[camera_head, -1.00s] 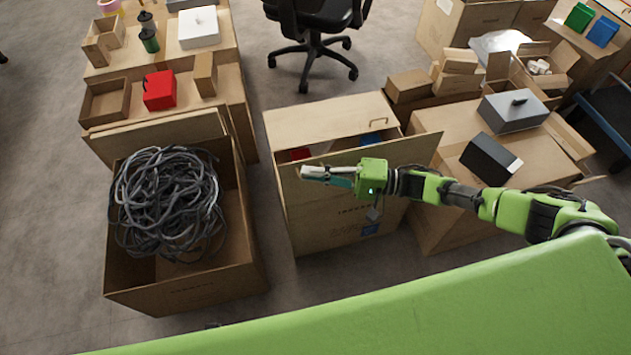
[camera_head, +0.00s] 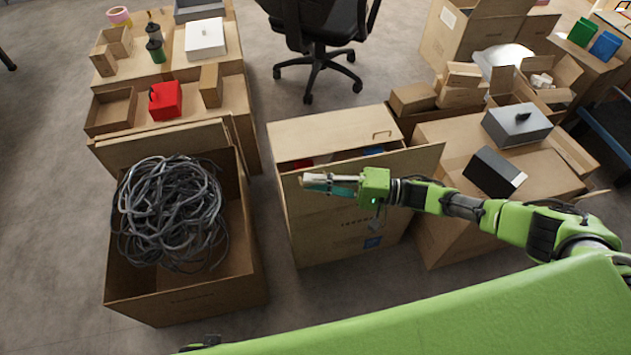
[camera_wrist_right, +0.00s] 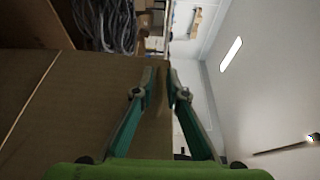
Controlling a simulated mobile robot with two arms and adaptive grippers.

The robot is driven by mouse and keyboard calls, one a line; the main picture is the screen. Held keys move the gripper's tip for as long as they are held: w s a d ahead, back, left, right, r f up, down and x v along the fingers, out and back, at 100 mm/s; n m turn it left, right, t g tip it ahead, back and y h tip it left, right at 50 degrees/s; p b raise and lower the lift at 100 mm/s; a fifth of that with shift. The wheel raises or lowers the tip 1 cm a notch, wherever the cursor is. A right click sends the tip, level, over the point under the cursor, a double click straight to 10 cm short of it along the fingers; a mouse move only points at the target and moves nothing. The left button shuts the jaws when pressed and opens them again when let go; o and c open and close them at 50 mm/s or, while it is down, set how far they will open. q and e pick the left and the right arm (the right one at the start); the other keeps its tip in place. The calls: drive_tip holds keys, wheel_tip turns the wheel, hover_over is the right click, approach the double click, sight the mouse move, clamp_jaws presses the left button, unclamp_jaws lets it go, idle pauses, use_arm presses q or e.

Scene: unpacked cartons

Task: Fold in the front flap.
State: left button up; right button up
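The task's carton (camera_head: 335,238) stands on the floor in the middle of the head view. Its front flap (camera_head: 415,160) slants over the opening, its free edge close to the back panel (camera_head: 330,128). Slivers of red and blue contents show in the narrow gap. My right gripper (camera_head: 306,182) lies along the flap in the head view, fingers pointing left. In the right wrist view its teal fingers (camera_wrist_right: 162,80) have tips close together, with brown cardboard between or behind them; whether they pinch it is unclear. My left gripper does not show clearly.
An open carton with a heap of grey cables (camera_head: 170,213) stands to the left. Cartons with a grey box (camera_head: 515,124) and a dark box (camera_head: 493,172) are close on the right. An office chair (camera_head: 318,50) stands behind. Floor shows between the left and middle cartons.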

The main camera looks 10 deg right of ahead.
drive_tip(key=v, duration=1.2)
